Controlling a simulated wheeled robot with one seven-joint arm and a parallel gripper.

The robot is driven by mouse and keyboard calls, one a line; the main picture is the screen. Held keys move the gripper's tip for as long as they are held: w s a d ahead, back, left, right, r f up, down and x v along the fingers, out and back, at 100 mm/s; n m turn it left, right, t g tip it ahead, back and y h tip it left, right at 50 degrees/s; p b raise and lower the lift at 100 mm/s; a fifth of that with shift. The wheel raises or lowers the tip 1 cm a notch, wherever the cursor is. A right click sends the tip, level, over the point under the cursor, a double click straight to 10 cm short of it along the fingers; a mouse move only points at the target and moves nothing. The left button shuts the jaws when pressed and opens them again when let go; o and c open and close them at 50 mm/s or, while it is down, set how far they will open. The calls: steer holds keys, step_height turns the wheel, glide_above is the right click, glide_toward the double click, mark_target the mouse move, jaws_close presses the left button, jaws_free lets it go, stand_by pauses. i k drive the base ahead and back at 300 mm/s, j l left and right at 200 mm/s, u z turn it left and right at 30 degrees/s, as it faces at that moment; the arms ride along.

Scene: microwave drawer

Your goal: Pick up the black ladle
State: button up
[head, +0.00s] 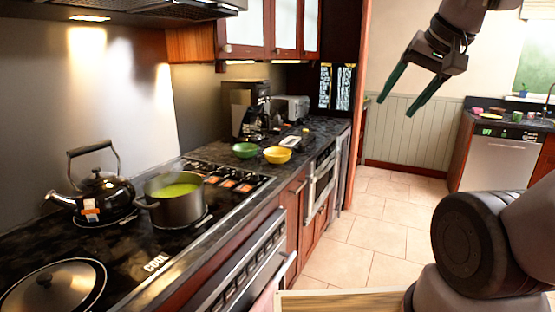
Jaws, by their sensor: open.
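My gripper (397,107) is at the upper right of the head view. Its two dark green fingers are spread apart and point down to the left, with nothing between them. It hangs in the air and appears well clear of the counter. I cannot make out a black ladle for certain. Small items lie on the dark countertop (325,124) behind the bowls, among them a pale flat item (290,142), but they are too small to identify.
A green bowl (245,150) and yellow bowl (277,155) sit beyond the stove. A pot (172,208) with green contents, a kettle (97,195) and a lidded pan (55,288) are on the stove. A coffee maker (245,105) stands behind. Tiled floor (365,225) is clear.

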mark_target(298, 149)
steer(key=i+l, duration=0.3)
steer(key=i, duration=0.2)
steer(key=i+l, duration=0.35)
steer(key=i, duration=0.2)
steer(key=i+l+u, duration=0.3)
steer(key=i+l, duration=0.95)
steer(key=i, duration=0.2)
steer(key=l+u, duration=0.1)
steer(key=u, duration=1)
steer(key=i+l, duration=0.05)
